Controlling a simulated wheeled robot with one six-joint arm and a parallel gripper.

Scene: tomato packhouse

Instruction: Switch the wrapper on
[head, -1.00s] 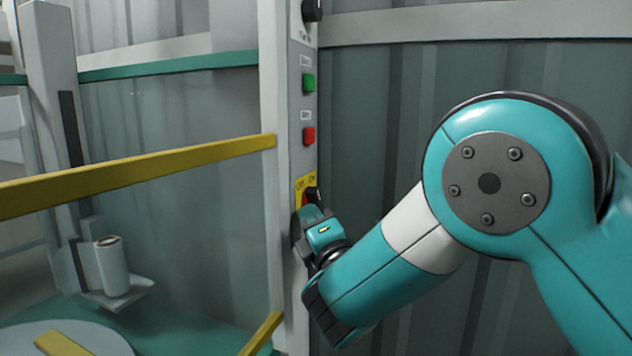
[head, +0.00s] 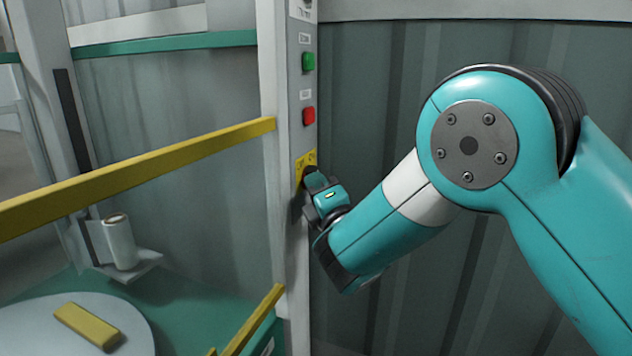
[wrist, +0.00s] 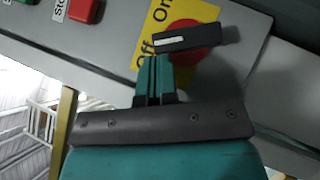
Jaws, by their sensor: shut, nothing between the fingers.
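The wrapper's rotary switch has a red round base (wrist: 205,53) and a black bar handle (wrist: 212,39) on a yellow plate (wrist: 190,12). The plate carries the words "On" and "Off". In the wrist view the handle's white-marked end lies beside "Off". My gripper (wrist: 156,60) is shut and empty, its fingertips right beside that marked end; I cannot tell whether they touch it. In the head view my gripper (head: 313,180) is at the panel and hides most of the switch, with the yellow plate (head: 306,162) showing above it.
A green button (head: 308,62) and a red button (head: 308,116) sit above the switch on the grey post. A yellow bar (head: 150,160) runs left from the post. A turntable (head: 40,330) and a film roll (head: 119,243) are at the left.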

